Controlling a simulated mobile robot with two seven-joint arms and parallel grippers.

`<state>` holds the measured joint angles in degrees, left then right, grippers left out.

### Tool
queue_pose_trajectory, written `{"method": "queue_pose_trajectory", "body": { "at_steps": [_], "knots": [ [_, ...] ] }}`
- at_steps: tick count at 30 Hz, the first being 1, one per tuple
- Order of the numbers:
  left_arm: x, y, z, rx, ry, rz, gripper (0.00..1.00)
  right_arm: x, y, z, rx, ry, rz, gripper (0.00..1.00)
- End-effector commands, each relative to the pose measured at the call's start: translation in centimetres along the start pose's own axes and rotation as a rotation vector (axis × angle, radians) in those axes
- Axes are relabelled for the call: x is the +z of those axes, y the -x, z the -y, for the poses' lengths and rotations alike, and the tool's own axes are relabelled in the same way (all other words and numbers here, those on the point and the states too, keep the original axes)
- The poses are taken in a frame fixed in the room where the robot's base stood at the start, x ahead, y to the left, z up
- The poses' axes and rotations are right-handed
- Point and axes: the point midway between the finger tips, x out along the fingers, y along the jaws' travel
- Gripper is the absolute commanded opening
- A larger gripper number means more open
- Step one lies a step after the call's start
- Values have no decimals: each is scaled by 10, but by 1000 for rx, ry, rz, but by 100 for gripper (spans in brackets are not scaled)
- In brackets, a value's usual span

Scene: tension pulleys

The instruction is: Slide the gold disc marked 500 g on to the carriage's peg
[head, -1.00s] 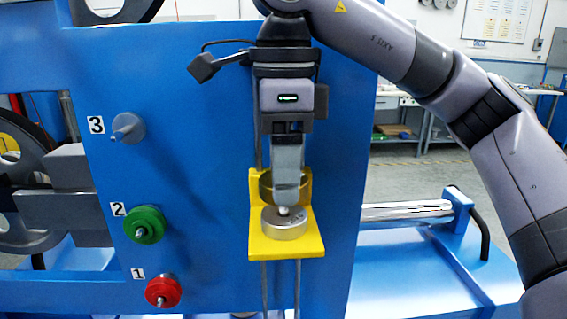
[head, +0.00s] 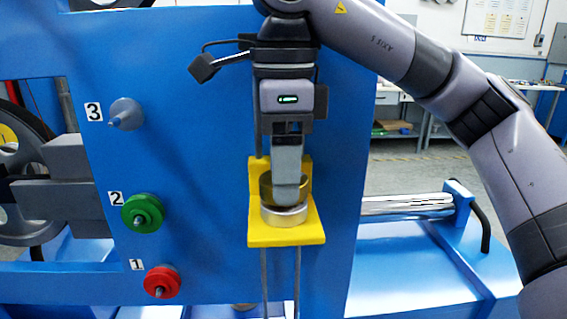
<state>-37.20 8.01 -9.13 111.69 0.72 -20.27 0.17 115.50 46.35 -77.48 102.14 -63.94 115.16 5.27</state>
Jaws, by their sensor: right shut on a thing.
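My right gripper (head: 287,203) points straight down over the yellow carriage (head: 270,238) and is shut on the gold disc (head: 266,190). The gold disc is level, just above a silver disc (head: 284,217) that sits on the carriage's shelf. I cannot tell whether the two discs touch. The carriage's peg is hidden behind the fingers and the gold disc. The mark on the gold disc cannot be read. My left gripper is not in view.
A blue upright panel (head: 210,150) stands behind the carriage, with two guide rods below it. To the left are a grey peg (head: 126,114) marked 3, a green disc (head: 142,213) at 2 and a red disc (head: 162,282) at 1.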

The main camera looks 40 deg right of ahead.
Motion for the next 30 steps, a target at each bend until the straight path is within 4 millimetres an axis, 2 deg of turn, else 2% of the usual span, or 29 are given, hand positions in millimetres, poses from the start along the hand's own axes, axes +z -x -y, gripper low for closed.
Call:
{"method": "queue_pose_trajectory", "body": {
  "at_steps": [7,26,27,29,30],
  "knots": [
    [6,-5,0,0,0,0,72,0,-9,0,-1,-1,2,9],
    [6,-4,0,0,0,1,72,0,-10,0,1,0,0,9],
    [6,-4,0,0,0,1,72,0,-10,0,1,0,0,74],
    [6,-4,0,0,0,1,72,0,-10,0,1,0,0,91],
    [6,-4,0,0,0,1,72,0,-10,0,1,0,0,91]
  ]
}}
